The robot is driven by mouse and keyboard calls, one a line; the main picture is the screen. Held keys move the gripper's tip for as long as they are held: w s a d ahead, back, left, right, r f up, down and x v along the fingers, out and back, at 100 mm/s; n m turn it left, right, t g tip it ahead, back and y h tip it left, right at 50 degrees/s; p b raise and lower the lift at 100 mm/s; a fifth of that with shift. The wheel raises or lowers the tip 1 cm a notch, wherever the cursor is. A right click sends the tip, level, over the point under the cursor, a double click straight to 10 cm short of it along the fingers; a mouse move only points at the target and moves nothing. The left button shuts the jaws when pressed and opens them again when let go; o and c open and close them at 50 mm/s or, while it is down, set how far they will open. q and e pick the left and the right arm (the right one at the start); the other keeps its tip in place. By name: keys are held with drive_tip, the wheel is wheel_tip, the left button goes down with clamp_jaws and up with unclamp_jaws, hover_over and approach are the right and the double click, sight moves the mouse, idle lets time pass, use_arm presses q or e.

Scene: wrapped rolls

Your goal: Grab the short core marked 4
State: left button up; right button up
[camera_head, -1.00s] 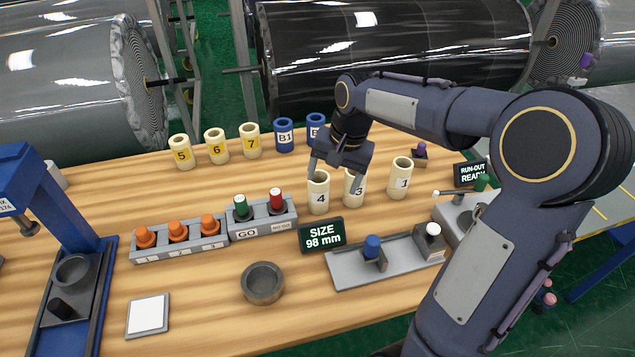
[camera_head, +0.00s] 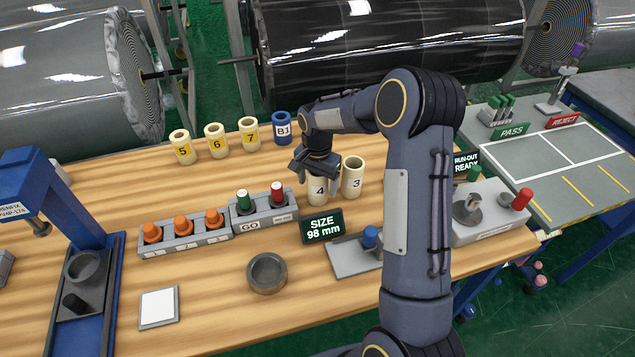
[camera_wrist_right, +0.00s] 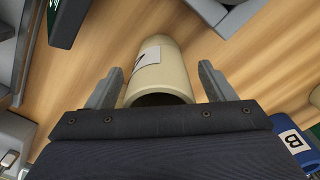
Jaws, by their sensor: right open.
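The short core marked 4 (camera_head: 317,191) is a cream tube standing upright on the wooden table. My right gripper (camera_head: 313,172) is right over its top in the head view and hides its upper rim. In the right wrist view the core (camera_wrist_right: 160,75) lies between the two open grey fingers (camera_wrist_right: 158,88), with a gap on each side. Its label is partly seen there. My left gripper is not in view.
The core marked 3 (camera_head: 352,178) stands close to the right. The size display (camera_head: 321,227) and GO button box (camera_head: 262,213) are in front.

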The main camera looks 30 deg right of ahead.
drive_tip(key=shift+f, duration=0.25)
drive_tip(key=c, duration=1.1)
drive_tip(key=shift+r, duration=0.1)
